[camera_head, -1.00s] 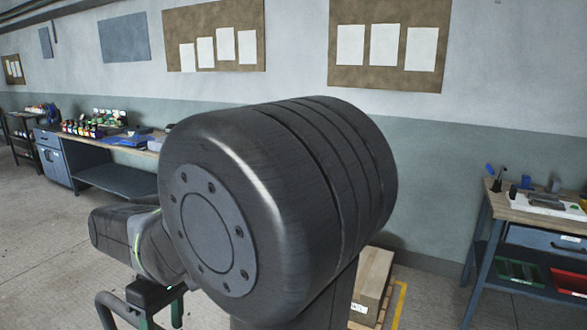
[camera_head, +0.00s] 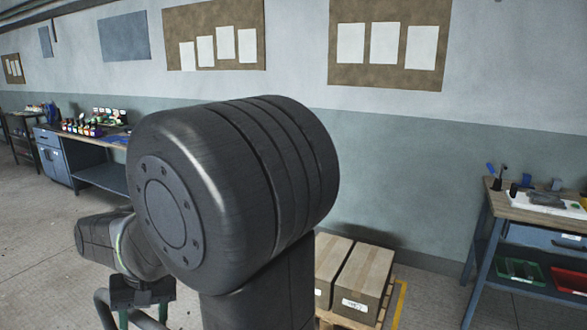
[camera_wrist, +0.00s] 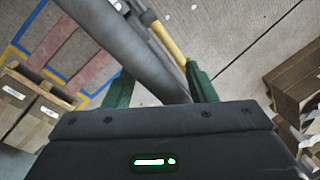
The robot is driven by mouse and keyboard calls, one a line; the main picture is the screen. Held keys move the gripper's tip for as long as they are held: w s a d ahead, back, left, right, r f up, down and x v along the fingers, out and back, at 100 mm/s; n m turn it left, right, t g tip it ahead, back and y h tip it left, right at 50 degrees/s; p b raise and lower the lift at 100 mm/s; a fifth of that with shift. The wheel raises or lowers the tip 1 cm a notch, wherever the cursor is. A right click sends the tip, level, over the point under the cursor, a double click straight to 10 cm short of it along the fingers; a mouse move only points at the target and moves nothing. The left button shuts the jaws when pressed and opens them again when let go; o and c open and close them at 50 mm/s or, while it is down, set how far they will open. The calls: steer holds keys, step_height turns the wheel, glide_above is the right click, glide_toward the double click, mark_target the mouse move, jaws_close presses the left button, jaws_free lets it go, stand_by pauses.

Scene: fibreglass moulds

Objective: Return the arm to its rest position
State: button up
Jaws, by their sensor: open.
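My gripper (camera_wrist: 160,88) shows its two green fingers spread apart in the wrist view, with nothing held between them. A thick grey bar passes beyond the fingers, and I cannot tell how far below them it lies. In the head view my gripper (camera_head: 144,315) is low at the left, pointing down, partly cut by the lower edge and by a grey curved bar. My large dark arm joint fills the middle of the head view and hides part of the wall and workbench.
Cardboard boxes (camera_head: 362,280) stand on a pallet right of my arm; boxes also show in the wrist view (camera_wrist: 30,110). A workbench (camera_head: 475,250) with trays stands at the right. A long bench (camera_head: 105,178) with small bottles lies along the left wall. Open floor (camera_head: 40,240) is at left.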

steer(key=shift+w+a+m, duration=0.4)
steer(key=shift+m, duration=0.3)
steer(key=shift+r, duration=0.1)
